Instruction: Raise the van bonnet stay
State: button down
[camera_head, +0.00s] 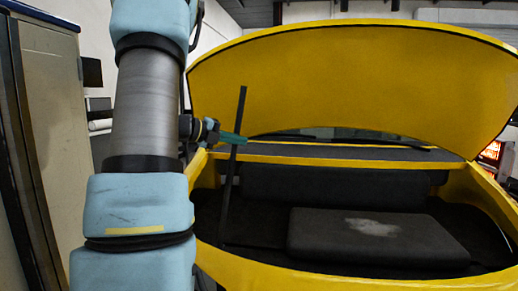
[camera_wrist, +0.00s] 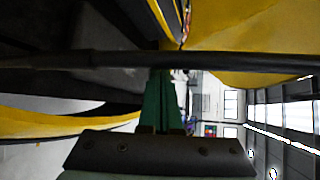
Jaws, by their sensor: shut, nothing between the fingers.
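The stay is a thin black rod (camera_head: 229,182), standing nearly upright with a slight lean at the left of the open yellow bay. Its top end overlaps the underside of the raised yellow bonnet (camera_head: 350,85) in the head view; I cannot tell whether they touch. My gripper (camera_head: 232,138), with green fingers, is shut and empty against or right beside the upper half of the rod. In the wrist view the rod (camera_wrist: 100,60) crosses the picture at the tips of the green fingers (camera_wrist: 162,85). The rod's foot is dark and hard to make out.
The yellow front edge of the bay (camera_head: 300,275) runs along the bottom of the head view. A dark block (camera_head: 375,238) with a pale patch sits inside the bay. A grey cabinet (camera_head: 50,140) stands at the left. The space between bonnet and bay is open.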

jog(key=shift+w+a+r, duration=0.1)
jog(key=shift+a+r, duration=0.05)
jog(key=shift+a, duration=0.45)
jog(key=shift+w+a+r, duration=0.15)
jog(key=shift+a, duration=0.4)
jog(key=shift+w+a+r, duration=0.1)
jog(key=shift+a+r, duration=0.05)
jog(key=shift+a, duration=0.55)
jog(key=s+b+v, duration=0.1)
jog(key=b+v, duration=0.2)
jog(key=v, duration=0.6)
jog(key=shift+b, duration=0.35)
